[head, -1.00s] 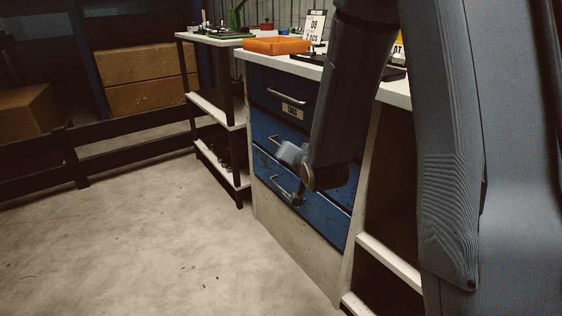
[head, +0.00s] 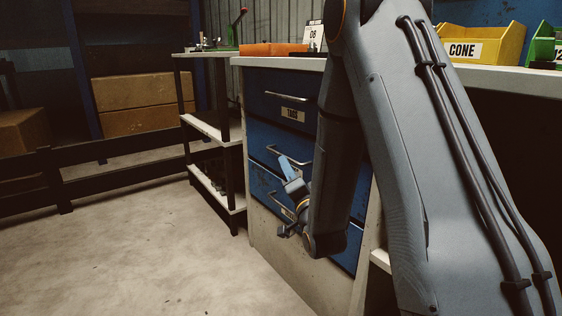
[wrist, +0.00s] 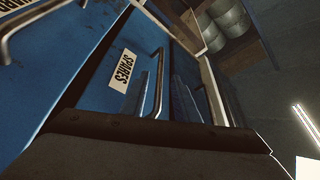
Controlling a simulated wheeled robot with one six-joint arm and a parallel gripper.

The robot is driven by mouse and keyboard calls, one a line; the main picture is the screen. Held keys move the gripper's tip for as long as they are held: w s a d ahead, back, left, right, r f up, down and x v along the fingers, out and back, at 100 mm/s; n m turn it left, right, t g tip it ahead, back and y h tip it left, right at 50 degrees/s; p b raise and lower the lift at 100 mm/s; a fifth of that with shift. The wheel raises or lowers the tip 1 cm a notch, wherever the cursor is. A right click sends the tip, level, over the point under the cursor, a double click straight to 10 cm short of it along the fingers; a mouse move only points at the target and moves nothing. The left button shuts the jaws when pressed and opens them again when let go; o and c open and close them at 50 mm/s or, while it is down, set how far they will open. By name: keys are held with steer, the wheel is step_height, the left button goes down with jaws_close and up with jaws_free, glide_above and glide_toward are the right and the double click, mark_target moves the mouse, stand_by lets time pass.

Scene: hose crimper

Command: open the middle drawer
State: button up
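The blue cabinet has three stacked drawers. The middle drawer (head: 262,142) is closed, with a pale bar handle (head: 296,160) partly behind my gripper. My gripper (head: 289,174) is in front of the cabinet, its upper finger close to that handle. In the wrist view, a bar handle (wrist: 158,85) beside a label reading SPARES (wrist: 124,71) appears between my two separated finger strips (wrist: 160,98). I cannot tell whether they touch the handle. The gripper looks open. My arm hides the right part of the drawers.
The top drawer (head: 275,82) and bottom drawer (head: 262,190) are closed. An orange tray (head: 270,49) and a yellow bin (head: 487,44) sit on the worktop. A shelf rack (head: 207,127) stands left of the cabinet. The floor (head: 150,235) in front is clear.

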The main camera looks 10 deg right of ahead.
steer(key=b+x, duration=0.2)
steer(key=x, duration=0.5)
steer(key=shift+c, duration=0.3)
jaws_close()
